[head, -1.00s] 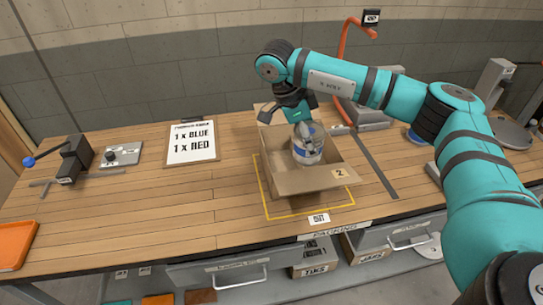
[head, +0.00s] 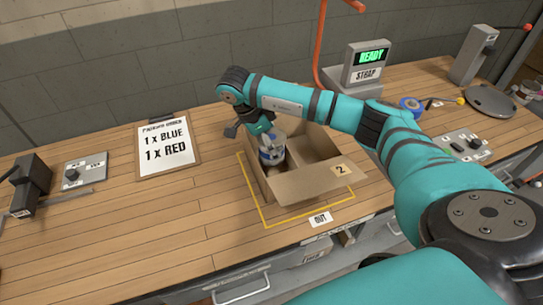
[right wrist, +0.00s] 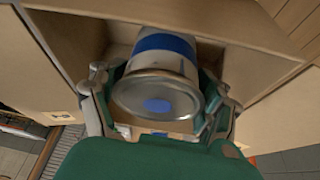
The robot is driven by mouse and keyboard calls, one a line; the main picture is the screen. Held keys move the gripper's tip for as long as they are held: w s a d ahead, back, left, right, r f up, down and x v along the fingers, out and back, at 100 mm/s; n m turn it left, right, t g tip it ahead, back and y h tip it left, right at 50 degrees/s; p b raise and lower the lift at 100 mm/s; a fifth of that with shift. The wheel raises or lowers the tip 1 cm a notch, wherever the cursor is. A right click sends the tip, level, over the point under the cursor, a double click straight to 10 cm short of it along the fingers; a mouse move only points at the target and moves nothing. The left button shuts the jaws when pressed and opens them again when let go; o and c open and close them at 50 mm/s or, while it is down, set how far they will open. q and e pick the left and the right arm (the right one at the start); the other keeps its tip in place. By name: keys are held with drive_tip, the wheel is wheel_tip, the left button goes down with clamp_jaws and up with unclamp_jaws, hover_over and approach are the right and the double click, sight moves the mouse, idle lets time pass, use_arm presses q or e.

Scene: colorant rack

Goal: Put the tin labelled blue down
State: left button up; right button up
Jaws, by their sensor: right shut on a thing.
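The tin (head: 271,151) is silvery white with a blue band. It is inside the open cardboard box (head: 305,186), at its left side. The right wrist view shows the tin (right wrist: 165,58) close up, with a blue spot on its round lid. My right gripper (head: 266,143) comes from above and is shut on the tin. Its fingers (right wrist: 160,92) lie on both sides of the tin in the right wrist view. The tin's lower end is hidden, so I cannot tell whether it touches the box floor. My left gripper is out of view.
The box stands within a yellow outline (head: 290,222) on the wooden bench, and its right part looks empty. An order board (head: 167,145) reading 1 x BLUE, 1 x RED lies left of it. A strap machine (head: 366,65) showing READY stands behind, to the right.

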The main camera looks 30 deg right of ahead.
drive_tip(key=shift+s+f, duration=0.1)
drive_tip(key=shift+f, duration=0.8)
wheel_tip(320, 180, down, 3)
drive_tip(key=shift+f+p, duration=0.15)
drive_tip(key=shift+p, duration=0.5)
drive_tip(key=shift+f, duration=0.25)
drive_tip(key=o, duration=1.4)
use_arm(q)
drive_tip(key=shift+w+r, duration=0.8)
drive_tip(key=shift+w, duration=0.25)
use_arm(e)
drive_tip(key=shift+o, duration=0.3)
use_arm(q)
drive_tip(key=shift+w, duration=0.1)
